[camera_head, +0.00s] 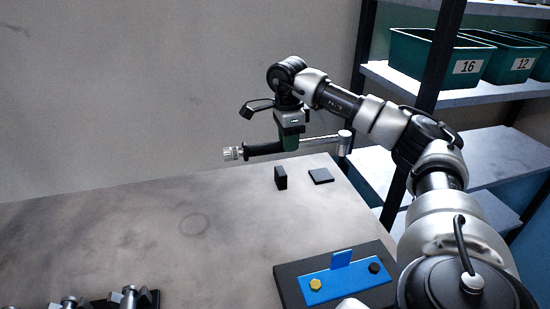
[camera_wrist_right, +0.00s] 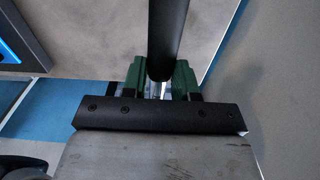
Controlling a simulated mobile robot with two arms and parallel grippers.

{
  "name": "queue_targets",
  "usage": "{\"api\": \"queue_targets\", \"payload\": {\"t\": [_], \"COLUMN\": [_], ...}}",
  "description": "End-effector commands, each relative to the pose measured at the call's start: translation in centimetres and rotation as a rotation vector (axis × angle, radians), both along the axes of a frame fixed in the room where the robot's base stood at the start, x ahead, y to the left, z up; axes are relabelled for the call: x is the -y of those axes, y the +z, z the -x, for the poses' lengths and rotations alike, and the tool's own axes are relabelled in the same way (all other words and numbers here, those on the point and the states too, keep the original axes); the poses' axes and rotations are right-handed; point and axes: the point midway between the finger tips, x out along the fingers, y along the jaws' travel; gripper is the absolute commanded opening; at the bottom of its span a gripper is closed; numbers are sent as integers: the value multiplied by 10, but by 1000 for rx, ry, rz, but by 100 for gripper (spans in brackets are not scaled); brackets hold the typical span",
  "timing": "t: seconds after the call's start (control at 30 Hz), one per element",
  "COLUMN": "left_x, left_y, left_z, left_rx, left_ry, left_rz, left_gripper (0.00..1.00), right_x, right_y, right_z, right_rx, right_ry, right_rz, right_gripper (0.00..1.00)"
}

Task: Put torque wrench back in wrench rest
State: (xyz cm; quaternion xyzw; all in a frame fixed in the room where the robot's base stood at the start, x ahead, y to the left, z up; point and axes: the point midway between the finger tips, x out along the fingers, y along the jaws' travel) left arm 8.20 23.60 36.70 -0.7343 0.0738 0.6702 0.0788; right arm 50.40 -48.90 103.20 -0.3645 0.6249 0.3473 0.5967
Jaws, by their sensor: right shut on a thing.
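The torque wrench has a black handle (camera_head: 265,149), a silver knob at its left end and a silver shaft and head at its right end. My right gripper (camera_head: 290,142) is shut on it and holds it roughly level above the far edge of the table. In the right wrist view, the black handle (camera_wrist_right: 167,38) runs between the green fingers. Below the wrench, an upright black block (camera_head: 281,178) and a flat dark pad (camera_head: 320,176) stand on the table; they may be the wrench rest. My left gripper is not in view.
A blue plate (camera_head: 350,283) with a yellow and a black round part lies on a dark base at the front right. Several metal parts (camera_head: 128,297) stand at the front left. Shelves with green bins (camera_head: 425,55) stand right. The table's middle (camera_head: 140,230) is clear.

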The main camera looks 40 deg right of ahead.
Motion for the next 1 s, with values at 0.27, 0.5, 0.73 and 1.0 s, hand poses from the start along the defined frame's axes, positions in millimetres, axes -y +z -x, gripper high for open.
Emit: {"api": "queue_targets", "payload": {"t": [0.27, 0.5, 0.73, 1.0], "left_x": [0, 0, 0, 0], "left_y": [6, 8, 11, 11], "left_z": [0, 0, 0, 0], "left_rx": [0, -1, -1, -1], "left_ry": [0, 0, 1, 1], "left_rz": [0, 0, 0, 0], "left_gripper": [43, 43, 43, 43], "right_x": [-33, -37, -37, -37], "right_y": [-24, -40, -66, -69], "right_z": [-29, -33, -32, -32], "right_rx": [3, 0, 2, 3], "right_ry": [1, -1, -1, 0], "right_rz": [-1, 1, 1, -1], "right_gripper": [0, 0, 0, 0]}}
